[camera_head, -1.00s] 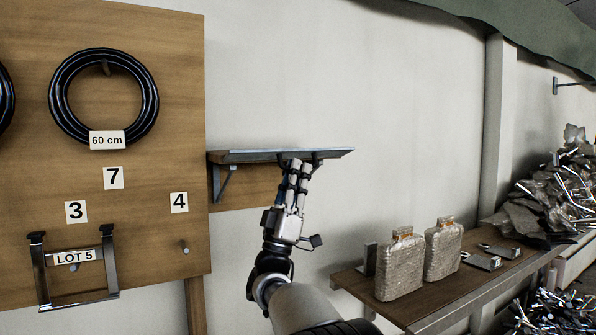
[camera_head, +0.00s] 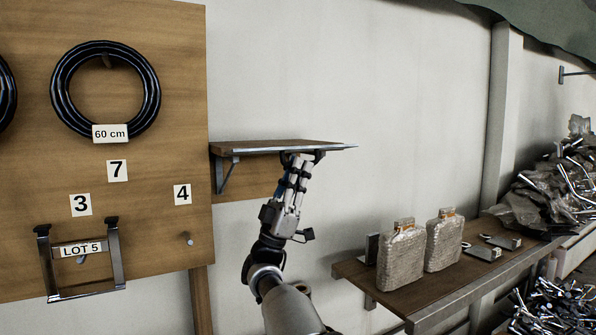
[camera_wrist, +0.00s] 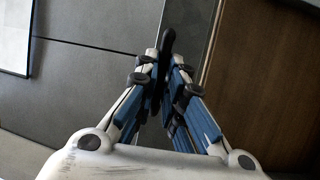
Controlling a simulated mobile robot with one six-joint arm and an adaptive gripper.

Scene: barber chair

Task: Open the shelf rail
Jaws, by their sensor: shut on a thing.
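A wall shelf with a wooden top (camera_head: 270,145) stands in the middle of the head view. A grey metal rail (camera_head: 240,151) runs along its front edge. My gripper (camera_head: 299,160) reaches up from below to the rail near its right half. In the wrist view my gripper (camera_wrist: 166,62) has its fingers closed on a dark handle (camera_wrist: 168,42), beside the grey metal rail (camera_wrist: 190,28) and the brown wood. The fingers hide most of the handle.
A wooden board (camera_head: 150,190) with a black hose coil (camera_head: 65,122) and a metal bracket (camera_head: 118,258) hangs at left. A lower table (camera_head: 425,296) at right holds two woven-covered bottles (camera_head: 401,257). Scrap lies beyond. The wall above the shelf is clear.

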